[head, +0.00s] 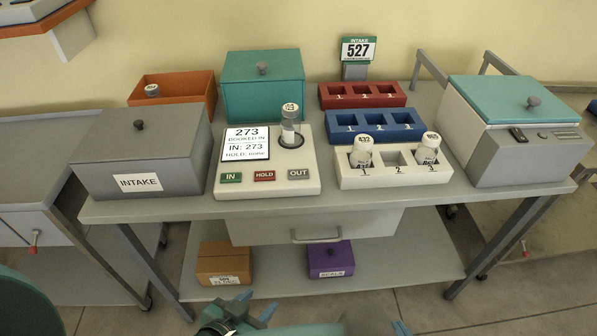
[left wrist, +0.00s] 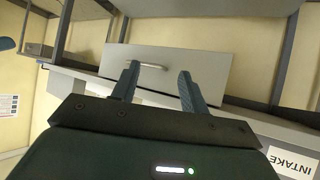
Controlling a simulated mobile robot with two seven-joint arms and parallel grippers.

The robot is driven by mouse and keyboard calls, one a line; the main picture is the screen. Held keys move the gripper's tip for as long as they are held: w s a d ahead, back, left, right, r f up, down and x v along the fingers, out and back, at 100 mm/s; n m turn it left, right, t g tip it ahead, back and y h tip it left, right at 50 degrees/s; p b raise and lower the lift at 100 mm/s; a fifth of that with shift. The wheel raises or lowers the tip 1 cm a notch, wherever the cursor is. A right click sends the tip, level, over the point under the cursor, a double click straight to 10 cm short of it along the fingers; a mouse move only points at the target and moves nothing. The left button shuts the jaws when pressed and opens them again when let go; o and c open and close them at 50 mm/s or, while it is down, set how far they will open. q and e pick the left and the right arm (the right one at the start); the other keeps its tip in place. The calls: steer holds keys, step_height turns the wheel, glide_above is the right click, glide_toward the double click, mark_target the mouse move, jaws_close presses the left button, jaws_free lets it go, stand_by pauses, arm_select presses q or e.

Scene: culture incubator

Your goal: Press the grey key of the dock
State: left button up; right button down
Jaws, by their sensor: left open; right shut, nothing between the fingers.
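The white dock (head: 262,189) stands mid-table. Its front row has a green IN key (head: 231,177), a red HOLD key (head: 264,176) and a grey OUT key (head: 299,174). Its display (head: 246,144) reads 273 booked in, IN: 273, HOLD: none. A capped vial (head: 290,125) stands upright in the dock's round socket. My left gripper (head: 254,308) is open and empty, low in front of the table, apart from the dock; its fingers show in the left wrist view (left wrist: 158,85). My right gripper (head: 401,328) is shut at the bottom edge, mostly cut off.
A grey INTAKE box (head: 145,150) stands left of the dock. A white rack (head: 395,180) with two vials stands right, with blue (head: 375,127) and red (head: 362,96) racks behind. A teal-lidded machine (head: 515,130) is far right. A drawer (head: 270,232) hangs under the tabletop.

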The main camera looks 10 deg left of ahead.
arm_select(q)
jaws_close()
steer(key=shift+w, duration=0.1)
stand_by(1.2)
